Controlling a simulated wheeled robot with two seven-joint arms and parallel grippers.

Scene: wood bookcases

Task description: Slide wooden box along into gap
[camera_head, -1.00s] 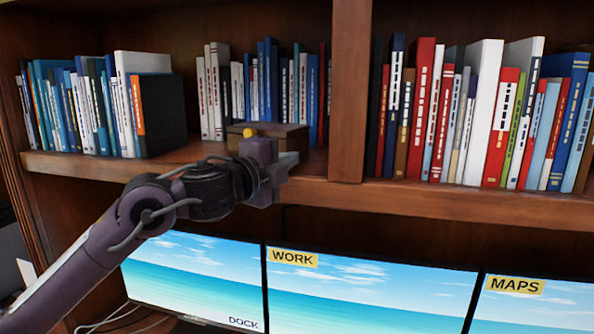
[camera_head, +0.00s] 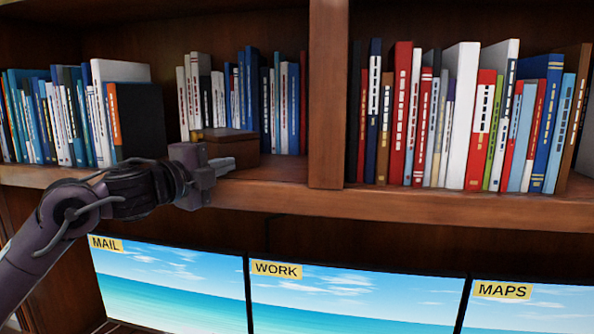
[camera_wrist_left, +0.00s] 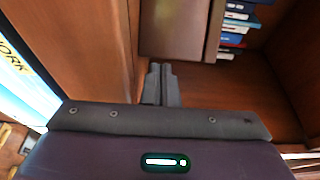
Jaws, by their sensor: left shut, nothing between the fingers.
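The wooden box (camera_head: 238,143) is brown and low. It stands on the bookcase shelf in front of the middle books, with its left part behind my left gripper. My left gripper (camera_head: 224,166) is shut and empty at the box's front side, over the shelf's front edge. In the left wrist view the box (camera_wrist_left: 172,32) is just beyond the shut fingertips (camera_wrist_left: 160,72); I cannot tell whether they touch it. The narrow gap between the black book (camera_head: 138,118) and the middle books is partly hidden by my gripper. My right gripper is not in view.
An upright divider (camera_head: 328,95) stands right of the box, with bare shelf (camera_head: 283,170) between them. A full row of books (camera_head: 450,115) stands right of the divider. Several monitors (camera_head: 350,298) are below the shelf.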

